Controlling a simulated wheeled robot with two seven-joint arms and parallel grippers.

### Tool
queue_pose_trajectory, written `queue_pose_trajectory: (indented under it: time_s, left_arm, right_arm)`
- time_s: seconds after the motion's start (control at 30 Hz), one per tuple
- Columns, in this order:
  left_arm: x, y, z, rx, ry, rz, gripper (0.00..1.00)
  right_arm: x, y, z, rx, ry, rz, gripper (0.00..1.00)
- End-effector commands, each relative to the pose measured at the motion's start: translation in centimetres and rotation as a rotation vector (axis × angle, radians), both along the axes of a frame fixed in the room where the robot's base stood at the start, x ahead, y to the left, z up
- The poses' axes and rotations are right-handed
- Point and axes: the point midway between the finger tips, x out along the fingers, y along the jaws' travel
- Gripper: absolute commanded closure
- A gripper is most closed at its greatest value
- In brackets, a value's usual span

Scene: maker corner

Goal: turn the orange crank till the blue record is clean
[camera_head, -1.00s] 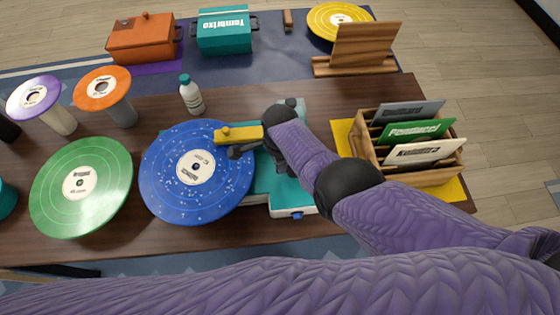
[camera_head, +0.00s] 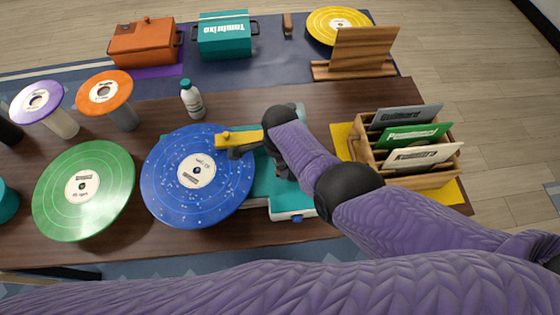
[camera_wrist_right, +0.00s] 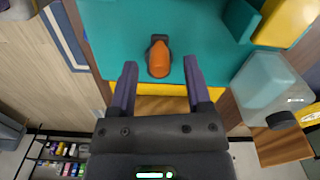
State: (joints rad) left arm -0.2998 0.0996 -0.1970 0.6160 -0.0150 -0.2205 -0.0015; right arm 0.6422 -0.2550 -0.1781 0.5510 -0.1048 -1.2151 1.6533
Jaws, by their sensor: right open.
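The blue record (camera_head: 160,185) lies flat at the left side of a teal machine (camera_head: 268,185), with white specks across it and a pale label. A yellow-topped arm (camera_head: 238,138) reaches over its right edge. The orange crank (camera_wrist_right: 158,60) shows in the right wrist view against the machine's teal face. My right gripper (camera_wrist_right: 160,68) is open, its two fingertips either side of the crank with gaps showing. In the head view my right forearm and wrist cover the crank and the fingers. My left gripper is not in view.
A green record (camera_head: 110,205) lies left of the blue one. A white bottle (camera_head: 192,100) stands behind it. A wooden crate (camera_head: 362,155) of sleeves is to the right. A clear container (camera_wrist_right: 270,85) with a dark cap is close to the right finger.

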Motion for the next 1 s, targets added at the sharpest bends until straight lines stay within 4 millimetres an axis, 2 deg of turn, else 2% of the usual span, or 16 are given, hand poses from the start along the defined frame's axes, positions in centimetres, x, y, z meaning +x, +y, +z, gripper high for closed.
queue_pose_trajectory:
  time_s: [0.03,0.1,0.2,0.3,0.43,1.0]
  left_arm:
    - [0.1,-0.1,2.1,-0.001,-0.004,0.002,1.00]
    - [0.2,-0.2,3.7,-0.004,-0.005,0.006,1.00]
    - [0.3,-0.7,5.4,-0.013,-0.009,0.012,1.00]
    - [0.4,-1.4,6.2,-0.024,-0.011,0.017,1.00]
    - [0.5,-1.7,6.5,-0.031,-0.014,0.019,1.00]
    - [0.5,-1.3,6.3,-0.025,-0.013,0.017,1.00]
  right_arm:
    - [0.1,0.0,2.4,0.001,-0.004,-0.001,0.37]
    - [0.1,0.0,4.4,0.002,-0.004,-0.001,0.37]
    - [0.1,0.0,6.7,0.001,-0.005,-0.001,0.37]
    - [0.1,0.0,8.1,0.001,-0.004,0.000,0.37]
    - [0.1,0.0,8.7,0.001,-0.003,0.000,0.37]
    - [0.1,0.0,8.6,0.000,-0.002,0.000,0.37]
